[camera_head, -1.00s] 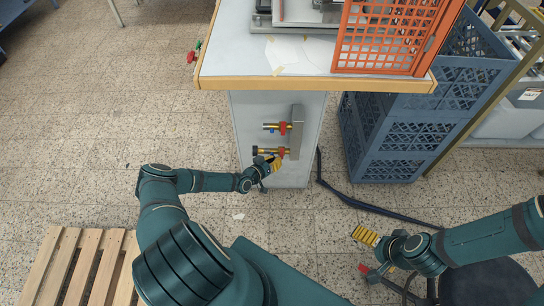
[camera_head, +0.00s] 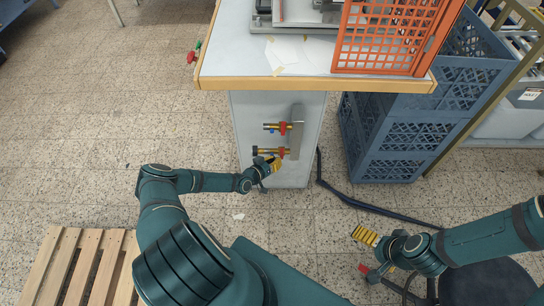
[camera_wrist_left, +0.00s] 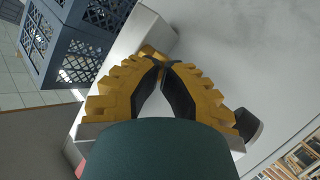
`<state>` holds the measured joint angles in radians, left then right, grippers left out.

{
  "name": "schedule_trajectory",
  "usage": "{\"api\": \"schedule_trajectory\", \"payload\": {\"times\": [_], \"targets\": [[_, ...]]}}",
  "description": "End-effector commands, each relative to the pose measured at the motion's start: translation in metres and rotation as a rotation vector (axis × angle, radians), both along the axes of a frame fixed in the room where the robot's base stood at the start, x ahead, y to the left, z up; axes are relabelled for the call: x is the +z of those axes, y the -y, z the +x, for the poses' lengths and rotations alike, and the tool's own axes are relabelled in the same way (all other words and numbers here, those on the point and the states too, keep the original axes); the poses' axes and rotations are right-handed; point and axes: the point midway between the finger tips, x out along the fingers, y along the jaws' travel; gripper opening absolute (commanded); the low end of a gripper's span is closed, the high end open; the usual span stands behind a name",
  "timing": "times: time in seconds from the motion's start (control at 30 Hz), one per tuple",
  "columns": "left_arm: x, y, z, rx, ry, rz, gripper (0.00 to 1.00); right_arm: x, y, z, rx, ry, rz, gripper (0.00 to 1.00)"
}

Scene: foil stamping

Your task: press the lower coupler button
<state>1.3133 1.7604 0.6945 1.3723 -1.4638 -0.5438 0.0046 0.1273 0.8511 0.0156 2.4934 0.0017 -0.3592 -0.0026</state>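Two couplers with brass, red and dark parts stick out from a grey upright bar (camera_head: 297,134) on the side of the cabinet. The upper coupler (camera_head: 273,127) is clear of my arms. The lower coupler (camera_head: 268,151) is just above my left gripper (camera_head: 274,163), whose yellow fingers are close to its red part; I cannot tell whether they touch. In the left wrist view, the left fingertips (camera_wrist_left: 161,62) meet in front of the grey bar (camera_wrist_left: 148,28), with nothing visible between them. My right gripper (camera_head: 364,235) hangs low at the right, away from the couplers; its opening is unclear.
The cabinet top (camera_head: 225,60) overhangs the couplers with a wooden edge. An orange crate (camera_head: 388,38) sits on it. Blue crates (camera_head: 400,140) stand to the right, and a dark hose (camera_head: 370,207) runs on the floor. A wooden pallet (camera_head: 80,265) lies front left.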

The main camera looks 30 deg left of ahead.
Motion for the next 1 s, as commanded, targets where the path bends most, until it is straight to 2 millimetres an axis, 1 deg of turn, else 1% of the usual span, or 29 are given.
{"api": "schedule_trajectory", "payload": {"times": [0.3, 0.67, 0.77, 1.0], "targets": [[0.001, 0.007, -0.013, 0.001, 0.0, 0.0, 0.0, 0.007, 0.0, 0.0, 0.0, 0.0, 0.0, 1.0], [0.0, 0.009, -0.015, 0.0, -0.001, 0.0, 0.0, 0.007, 0.0, 0.0, 0.0, 0.0, 0.0, 1.0], [0.001, 0.012, -0.019, 0.0, -0.001, -0.001, 0.0, 0.01, 0.0, 0.0, 0.0, 0.0, 0.0, 1.0], [0.002, 0.023, -0.038, -0.001, -0.002, -0.001, 0.0, 0.02, 0.0, 0.0, 0.0, 0.0, 0.0, 1.0]]}}
